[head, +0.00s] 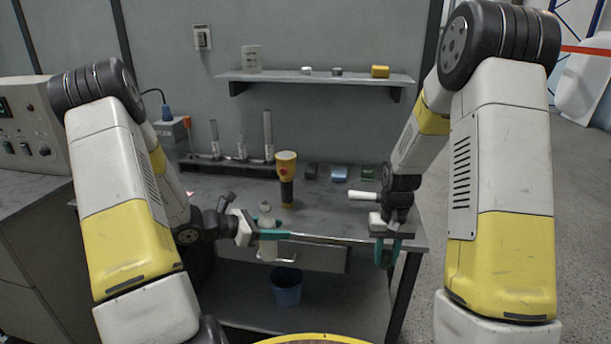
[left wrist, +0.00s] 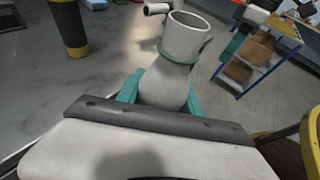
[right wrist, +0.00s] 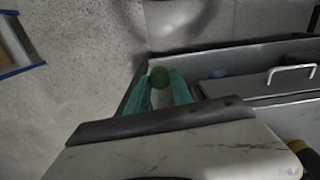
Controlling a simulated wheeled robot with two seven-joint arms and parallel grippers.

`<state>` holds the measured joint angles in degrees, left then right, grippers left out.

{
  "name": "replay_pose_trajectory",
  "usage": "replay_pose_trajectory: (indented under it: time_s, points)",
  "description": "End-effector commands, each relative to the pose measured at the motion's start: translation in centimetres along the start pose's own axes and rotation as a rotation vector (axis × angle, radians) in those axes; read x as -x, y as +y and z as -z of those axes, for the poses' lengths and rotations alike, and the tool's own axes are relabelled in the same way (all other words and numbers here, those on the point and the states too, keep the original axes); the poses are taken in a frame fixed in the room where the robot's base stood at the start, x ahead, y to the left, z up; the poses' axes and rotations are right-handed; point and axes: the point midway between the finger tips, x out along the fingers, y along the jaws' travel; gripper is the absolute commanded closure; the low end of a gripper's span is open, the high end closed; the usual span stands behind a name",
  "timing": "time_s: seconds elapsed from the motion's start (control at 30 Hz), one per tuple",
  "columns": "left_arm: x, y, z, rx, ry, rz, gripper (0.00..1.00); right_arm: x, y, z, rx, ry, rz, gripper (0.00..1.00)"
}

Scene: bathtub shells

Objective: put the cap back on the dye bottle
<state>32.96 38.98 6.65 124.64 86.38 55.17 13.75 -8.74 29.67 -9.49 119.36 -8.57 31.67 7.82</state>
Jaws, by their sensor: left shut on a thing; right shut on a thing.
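The dye bottle (left wrist: 168,84) is a pale grey bottle with an open, uncapped neck and a green ring below it. My left gripper (left wrist: 160,95) is shut around its body. In the head view the bottle (head: 266,219) is roughly upright at the table's front edge, between the teal fingers of my left gripper (head: 268,236). The cap (right wrist: 159,77) is a small dark green round piece between the teal fingertips of my right gripper (right wrist: 160,88). In the head view my right gripper (head: 388,252) is right of the bottle, well apart from it; the cap cannot be made out there.
A yellow-topped dark tool (head: 286,180) stands on the table (head: 325,215) behind the bottle. A shelf (head: 320,78) hangs on the wall. A blue bucket (head: 287,286) stands below the tabletop.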

Motion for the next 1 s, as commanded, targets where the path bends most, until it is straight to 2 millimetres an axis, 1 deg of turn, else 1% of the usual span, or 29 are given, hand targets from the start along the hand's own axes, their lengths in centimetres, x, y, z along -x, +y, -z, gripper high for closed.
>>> replay_pose_trajectory:
  time_s: [0.17, 0.3, 0.4, 0.5, 0.6, 0.7, 1.0]
  points:
    - [-3.3, -1.2, -0.6, -0.076, -0.002, 0.173, 1.00, 0.0, 0.0, 0.0, 0.000, 0.000, 0.000, 1.00]
    - [-6.4, -2.4, -1.2, -0.148, -0.002, 0.348, 1.00, 0.0, 0.0, 0.0, 0.001, 0.000, 0.000, 1.00]
    - [-8.2, -3.2, -1.6, -0.191, -0.001, 0.452, 1.00, 0.0, 0.0, 0.0, 0.001, 0.000, 0.000, 1.00]
    - [-9.5, -3.7, -1.8, -0.220, 0.000, 0.529, 1.00, 0.0, 0.0, 0.0, 0.001, 0.000, 0.000, 1.00]
    - [-10.2, -4.1, -2.0, -0.240, 0.000, 0.576, 1.00, 0.0, 0.0, 0.0, 0.001, 0.000, 0.000, 1.00]
    - [-10.6, -4.2, -2.0, -0.249, 0.001, 0.600, 1.00, 0.0, 0.0, 0.0, 0.001, 0.000, 0.000, 1.00]
    - [-10.6, -4.3, -2.0, -0.250, 0.001, 0.604, 1.00, 0.0, 0.0, 0.0, 0.001, 0.000, 0.000, 1.00]
